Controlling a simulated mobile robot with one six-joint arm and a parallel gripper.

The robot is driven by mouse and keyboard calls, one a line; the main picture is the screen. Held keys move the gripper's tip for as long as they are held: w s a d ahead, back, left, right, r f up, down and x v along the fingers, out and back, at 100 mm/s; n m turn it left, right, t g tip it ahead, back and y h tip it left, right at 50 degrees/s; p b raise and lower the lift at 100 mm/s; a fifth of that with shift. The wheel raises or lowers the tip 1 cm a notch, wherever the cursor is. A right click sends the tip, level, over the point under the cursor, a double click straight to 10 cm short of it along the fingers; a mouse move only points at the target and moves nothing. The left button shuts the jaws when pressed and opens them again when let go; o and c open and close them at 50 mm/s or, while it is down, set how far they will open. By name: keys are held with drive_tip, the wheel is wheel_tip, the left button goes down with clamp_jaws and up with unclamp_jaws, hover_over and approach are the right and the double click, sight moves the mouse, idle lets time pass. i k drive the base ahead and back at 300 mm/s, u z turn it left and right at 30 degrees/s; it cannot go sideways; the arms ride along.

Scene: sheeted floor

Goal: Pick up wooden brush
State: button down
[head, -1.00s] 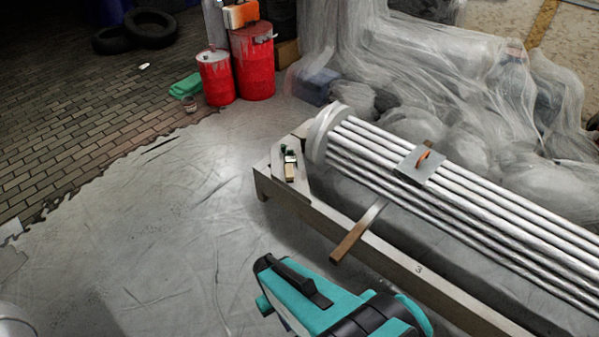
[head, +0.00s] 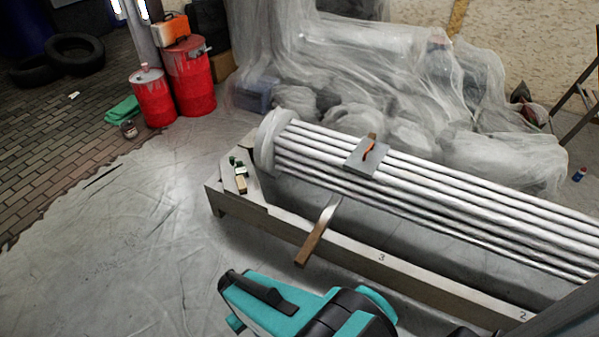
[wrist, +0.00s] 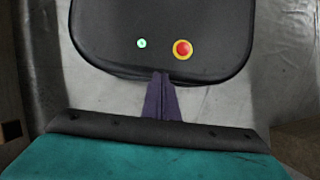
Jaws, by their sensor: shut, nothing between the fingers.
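A long tool with a brown wooden handle (head: 310,247) and a pale flat end lies across the front beam of a wooden frame, its handle jutting over the near side. A smaller piece with a light wooden part (head: 241,184) and dark green parts lies on the frame's left end. I cannot tell for sure which of the two is the wooden brush. My gripper (wrist: 162,98) shows in the wrist view with its dark fingers together and empty, in front of my own body. Neither tool shows in the wrist view. My teal arm is folded low in the head view.
Silver pipes (head: 450,192) fill the wooden frame (head: 340,255), with a grey plate trowel (head: 367,157) on top. Red drums (head: 190,80) and a green cloth (head: 123,109) stand back left. Plastic sheeting (head: 350,60) covers heaps behind. The sheeted floor at left is clear.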

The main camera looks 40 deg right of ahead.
sight(241, 182)
drive_tip(key=u, duration=0.65)
drive_tip(key=i, duration=3.3)
